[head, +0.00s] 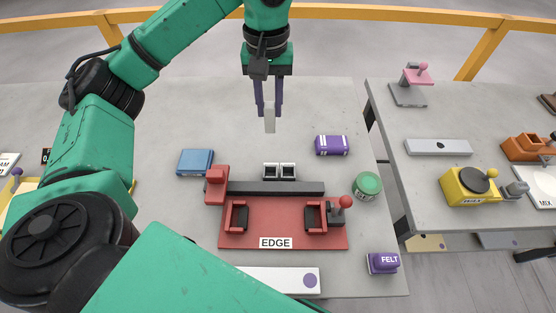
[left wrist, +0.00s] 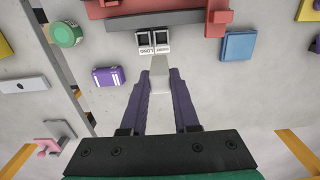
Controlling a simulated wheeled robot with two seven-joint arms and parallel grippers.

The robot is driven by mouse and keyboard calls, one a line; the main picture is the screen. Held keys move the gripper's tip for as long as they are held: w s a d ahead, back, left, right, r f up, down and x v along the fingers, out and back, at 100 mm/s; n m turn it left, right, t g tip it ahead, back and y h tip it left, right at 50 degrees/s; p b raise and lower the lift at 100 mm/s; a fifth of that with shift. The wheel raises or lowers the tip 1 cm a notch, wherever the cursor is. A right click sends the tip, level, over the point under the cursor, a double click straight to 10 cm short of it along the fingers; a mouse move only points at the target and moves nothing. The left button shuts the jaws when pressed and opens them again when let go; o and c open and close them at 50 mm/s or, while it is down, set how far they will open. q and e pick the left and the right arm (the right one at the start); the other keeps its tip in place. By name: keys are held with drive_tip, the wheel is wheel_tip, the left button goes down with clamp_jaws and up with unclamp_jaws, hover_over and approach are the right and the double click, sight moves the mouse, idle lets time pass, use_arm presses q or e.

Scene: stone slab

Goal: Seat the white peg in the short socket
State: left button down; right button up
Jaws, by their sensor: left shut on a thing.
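My left gripper (head: 268,108) is shut on the white peg (head: 270,124), which hangs upright below the fingertips, above the slab. In the left wrist view the peg (left wrist: 160,72) sticks out beyond the fingers (left wrist: 160,84), its tip appearing just short of the sockets. Two square sockets stand side by side at the back of the red fixture. The short socket (head: 270,171) is on the left in the head view, and on the right in the left wrist view (left wrist: 162,42). The long socket (head: 288,171) is beside it. My right gripper is out of view.
A red fixture labelled EDGE (head: 275,230) with a dark bar (head: 275,188) lies in front of the sockets. A blue box (head: 196,162), a purple block (head: 332,145) and a green tin (head: 367,185) stand around them. The slab behind the sockets is clear.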

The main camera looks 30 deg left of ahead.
use_arm(q)
drive_tip(key=f, duration=0.6)
drive_tip(key=f+b, duration=0.1)
drive_tip(key=f, duration=0.5)
drive_tip(key=s+f, duration=0.1)
drive_tip(key=f, duration=0.6)
drive_tip(key=shift+a+f, duration=0.1)
drive_tip(key=shift+w+f+b, duration=0.1)
drive_tip(key=shift+f+b, duration=0.25)
drive_tip(key=shift+b, duration=0.15)
drive_tip(key=c, duration=0.7)
unclamp_jaws()
drive_tip(key=shift+r, duration=0.1)
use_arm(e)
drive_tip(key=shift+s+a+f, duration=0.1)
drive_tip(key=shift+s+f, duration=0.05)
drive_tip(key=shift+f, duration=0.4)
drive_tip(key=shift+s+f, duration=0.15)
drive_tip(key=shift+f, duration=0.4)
use_arm(q)
drive_tip(key=shift+o, duration=0.2)
drive_tip(key=shift+r, duration=0.1)
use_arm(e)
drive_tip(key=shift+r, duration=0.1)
